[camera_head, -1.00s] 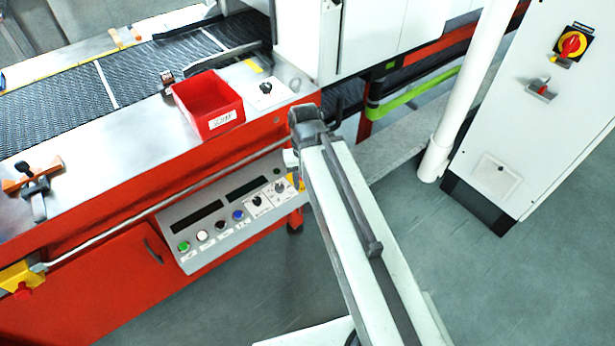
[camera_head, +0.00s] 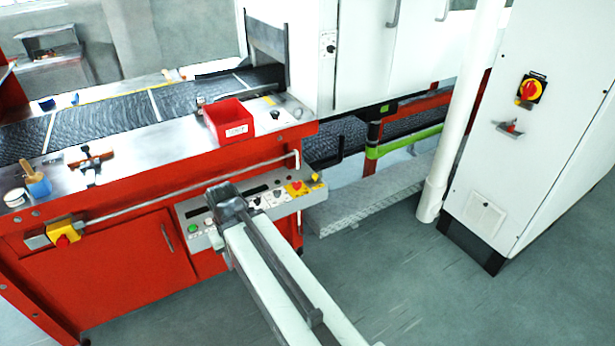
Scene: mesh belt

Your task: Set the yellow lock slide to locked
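My gripper (camera_head: 230,203) is the dark end of my pale arm, in front of the red machine's control panel (camera_head: 200,243). It hides part of the panel. Its fingers face away, so I cannot see whether they are open or touching anything. A yellow plate with a red knob (camera_head: 300,188) is at the panel's right end, right of my gripper. A yellow box with a red button (camera_head: 64,234) is on the machine's front at left. A red and yellow rotary switch (camera_head: 530,90) is on the white cabinet. I cannot tell which yellow part is the lock slide.
A red bin (camera_head: 229,122) stands on the metal ledge beside the mesh belt (camera_head: 110,112). A blue cup (camera_head: 38,185) and white tub (camera_head: 15,197) are at left. A rail runs along the machine front. A white pipe (camera_head: 452,140) stands at right. The floor is clear.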

